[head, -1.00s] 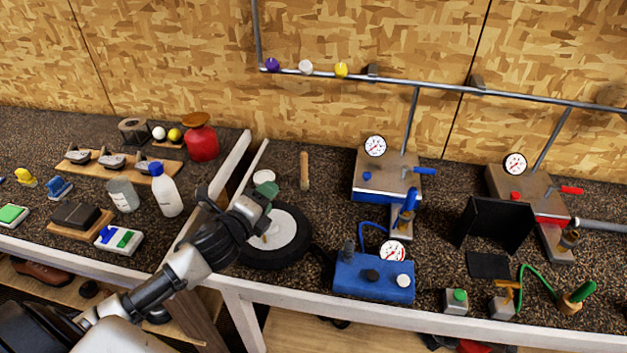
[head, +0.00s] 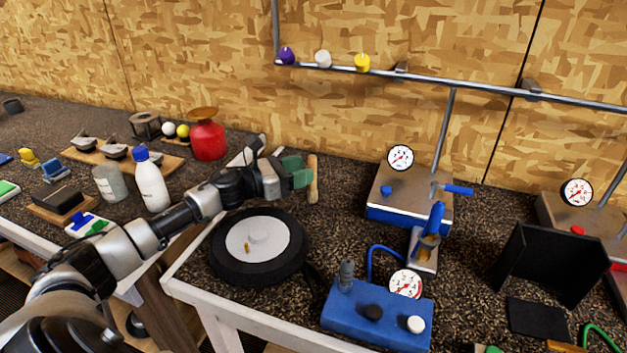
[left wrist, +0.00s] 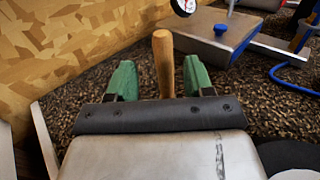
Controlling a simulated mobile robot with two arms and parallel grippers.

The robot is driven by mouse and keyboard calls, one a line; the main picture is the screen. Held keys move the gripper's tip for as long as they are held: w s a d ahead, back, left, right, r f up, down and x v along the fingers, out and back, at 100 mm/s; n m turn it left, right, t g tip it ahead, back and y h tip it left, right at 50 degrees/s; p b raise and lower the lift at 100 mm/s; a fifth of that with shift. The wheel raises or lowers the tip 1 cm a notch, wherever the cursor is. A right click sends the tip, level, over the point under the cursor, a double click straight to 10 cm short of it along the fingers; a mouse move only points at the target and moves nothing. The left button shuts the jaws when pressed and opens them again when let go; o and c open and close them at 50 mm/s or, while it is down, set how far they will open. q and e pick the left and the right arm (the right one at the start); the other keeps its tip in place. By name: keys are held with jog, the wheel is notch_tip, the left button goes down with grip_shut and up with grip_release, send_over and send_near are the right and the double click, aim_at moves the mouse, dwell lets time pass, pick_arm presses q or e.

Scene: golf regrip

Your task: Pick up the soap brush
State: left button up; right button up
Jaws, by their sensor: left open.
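The soap brush, as far as I can tell, is the thing with the plain wooden handle (head: 313,180) standing upright on the dark bench near the back wall. Its bristles are not visible. My left gripper (head: 298,171), with green fingers, is open right beside the handle. In the left wrist view the handle (left wrist: 163,58) rises between the two green fingers, nearer the middle than either one. Its lower part is hidden behind the gripper body, and I see no finger touching it. My right gripper is not in view.
A black wheel (head: 223,262) lies in front of the brush, below my left arm. A red can (head: 208,141) and a white bottle (head: 152,187) stand to the left. A blue-based gauge device (head: 396,212) stands to the right, with bare bench between.

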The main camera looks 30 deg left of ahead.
pick_arm(q)
jog(key=p+x, duration=0.1)
jog(key=x, duration=0.1)
jog(key=p+x, duration=0.1)
jog(key=x, duration=0.1)
jog(key=shift+w+d+r, duration=0.1)
jog(key=shift+d+r, duration=0.1)
jog(key=shift+d, duration=0.1)
jog(key=shift+w+d+f, duration=0.15)
jog(key=shift+w, duration=0.1)
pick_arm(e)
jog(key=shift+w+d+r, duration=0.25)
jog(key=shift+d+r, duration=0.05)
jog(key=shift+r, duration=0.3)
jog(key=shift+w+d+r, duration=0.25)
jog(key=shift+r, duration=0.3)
pick_arm(q)
jog(key=shift+s, duration=0.1)
jog(key=shift+c, duration=0.2)
grip_shut()
